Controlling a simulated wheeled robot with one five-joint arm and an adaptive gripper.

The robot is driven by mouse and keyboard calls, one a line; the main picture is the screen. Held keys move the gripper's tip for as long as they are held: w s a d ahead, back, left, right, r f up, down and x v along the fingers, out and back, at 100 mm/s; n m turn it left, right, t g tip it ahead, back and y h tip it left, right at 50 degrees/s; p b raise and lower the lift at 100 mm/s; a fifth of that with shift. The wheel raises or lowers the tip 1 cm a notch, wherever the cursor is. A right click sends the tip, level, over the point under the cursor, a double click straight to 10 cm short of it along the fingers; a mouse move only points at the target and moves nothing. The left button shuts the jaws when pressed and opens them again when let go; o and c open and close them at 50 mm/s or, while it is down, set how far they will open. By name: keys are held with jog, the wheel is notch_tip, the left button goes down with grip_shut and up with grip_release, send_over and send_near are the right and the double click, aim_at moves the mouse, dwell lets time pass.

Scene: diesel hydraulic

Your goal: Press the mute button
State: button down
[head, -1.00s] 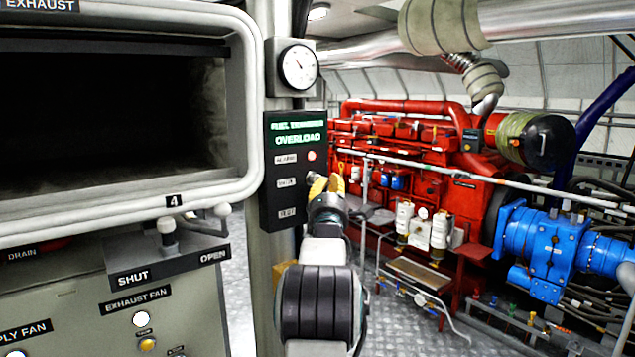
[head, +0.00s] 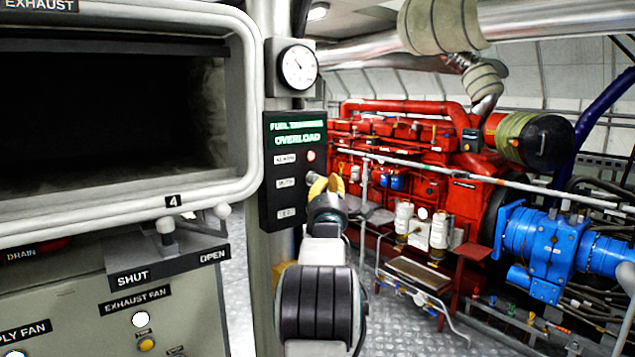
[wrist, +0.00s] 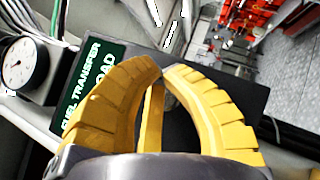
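A black control panel (head: 283,217) stands on a post, with a green-lit "FUEL TRANSFER OVERLOAD" display (head: 297,133) at its top. Below the display are labelled rows; the top one has a lit red lamp (head: 311,156). The middle label (head: 287,183) looks like "MUTE", and a small control (head: 313,178) beside it is partly hidden by my gripper. My gripper (head: 327,181) has yellow fingers at the panel's right side, level with the middle row. In the wrist view the fingertips (wrist: 162,72) meet over the panel face, with nothing seen between them. Contact with the button cannot be told.
A round gauge (head: 298,68) sits above the panel. A white-framed exhaust opening (head: 252,120) and a lever handle (head: 166,228) are to the left. A red engine (head: 400,150) and blue pump (head: 545,245) stand behind to the right.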

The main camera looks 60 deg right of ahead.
jog(key=shift+w+d+f+b, duration=0.15)
jog(key=shift+w+b, duration=0.15)
jog(key=shift+b, duration=0.95)
